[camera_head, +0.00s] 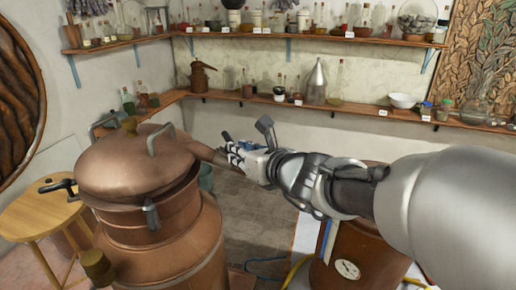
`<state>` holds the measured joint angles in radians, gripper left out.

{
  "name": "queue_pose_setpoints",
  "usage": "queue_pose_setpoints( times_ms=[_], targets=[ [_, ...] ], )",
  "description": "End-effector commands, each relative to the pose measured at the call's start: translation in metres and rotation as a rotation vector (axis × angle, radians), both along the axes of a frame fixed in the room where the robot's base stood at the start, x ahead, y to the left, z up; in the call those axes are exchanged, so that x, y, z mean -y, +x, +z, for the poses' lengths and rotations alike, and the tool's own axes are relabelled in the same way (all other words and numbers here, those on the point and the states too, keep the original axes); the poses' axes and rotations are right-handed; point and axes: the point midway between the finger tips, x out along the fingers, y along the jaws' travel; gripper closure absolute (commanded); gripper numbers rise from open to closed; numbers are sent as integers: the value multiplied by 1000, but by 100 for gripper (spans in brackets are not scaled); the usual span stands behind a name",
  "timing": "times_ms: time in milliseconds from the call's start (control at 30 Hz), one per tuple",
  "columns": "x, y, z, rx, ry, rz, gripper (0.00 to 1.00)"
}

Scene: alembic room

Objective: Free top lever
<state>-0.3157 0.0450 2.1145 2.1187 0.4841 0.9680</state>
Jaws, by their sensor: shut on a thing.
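A copper still (180,245) stands at the left with a domed copper lid (120,172) on it.
A copper vessel with a gauge (347,269) stands under my arm. A wooden stool (38,222) is at the left. Wall shelves (345,106) hold bottles and jars behind. Tiled floor (255,215) shows between the two vessels.

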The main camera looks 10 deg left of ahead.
Motion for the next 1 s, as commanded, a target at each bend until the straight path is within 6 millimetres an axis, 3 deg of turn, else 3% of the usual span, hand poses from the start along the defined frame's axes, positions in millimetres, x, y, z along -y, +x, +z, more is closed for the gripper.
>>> queue_pose_setpoints(
  times_ms=[500, 1000],
  targets=[
    [-18, -8, 11, -185, -42, -339, 100],
    [-20, -9, 13, -236, -55, -441, 100]
  ],
)
